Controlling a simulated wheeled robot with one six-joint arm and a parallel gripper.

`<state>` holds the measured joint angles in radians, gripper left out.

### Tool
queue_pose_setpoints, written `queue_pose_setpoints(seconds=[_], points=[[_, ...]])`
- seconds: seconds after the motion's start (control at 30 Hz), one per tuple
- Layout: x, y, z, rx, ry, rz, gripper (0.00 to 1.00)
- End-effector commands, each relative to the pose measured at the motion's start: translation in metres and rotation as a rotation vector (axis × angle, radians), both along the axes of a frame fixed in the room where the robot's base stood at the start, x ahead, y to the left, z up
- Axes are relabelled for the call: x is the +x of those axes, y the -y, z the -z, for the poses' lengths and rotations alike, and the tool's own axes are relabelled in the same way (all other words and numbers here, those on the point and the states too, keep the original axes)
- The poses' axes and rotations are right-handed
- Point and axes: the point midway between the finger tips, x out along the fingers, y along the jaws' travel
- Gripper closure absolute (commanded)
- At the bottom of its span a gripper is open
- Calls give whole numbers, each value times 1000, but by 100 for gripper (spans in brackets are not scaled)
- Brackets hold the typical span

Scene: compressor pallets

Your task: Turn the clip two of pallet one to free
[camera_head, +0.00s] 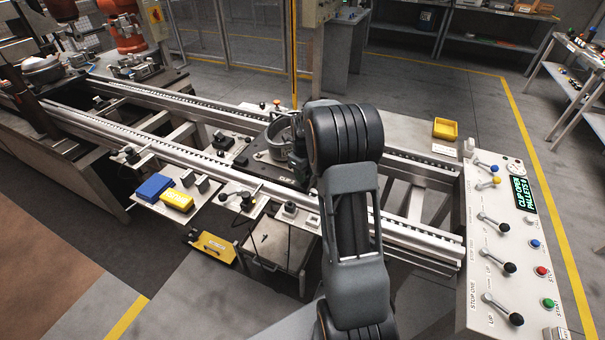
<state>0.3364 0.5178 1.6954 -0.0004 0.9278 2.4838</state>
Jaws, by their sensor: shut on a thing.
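A pallet (262,168) lies between the two rails near the middle, a dark plate with a round metal ring-shaped housing (278,136) on it. White lettering that seems to begin with "CLIP" shows on its near edge. My arm reaches forward over the near rail, and its wrist covers the right part of the pallet. My gripper is hidden behind the wrist. Clip two cannot be made out, so its position is hidden too.
A control panel (515,250) with several levers and buttons stands at the right. Its display (522,194) reads "CLIP OPEN" above a pallet line.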

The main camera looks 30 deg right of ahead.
Motion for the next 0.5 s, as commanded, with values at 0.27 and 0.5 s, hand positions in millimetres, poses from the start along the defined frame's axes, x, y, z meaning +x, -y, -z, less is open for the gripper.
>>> queue_pose_setpoints(seconds=[0.27,0.5], points=[[-1,0,0,2,-2,12,100],[-1,0,0,3,-2,12,62]])
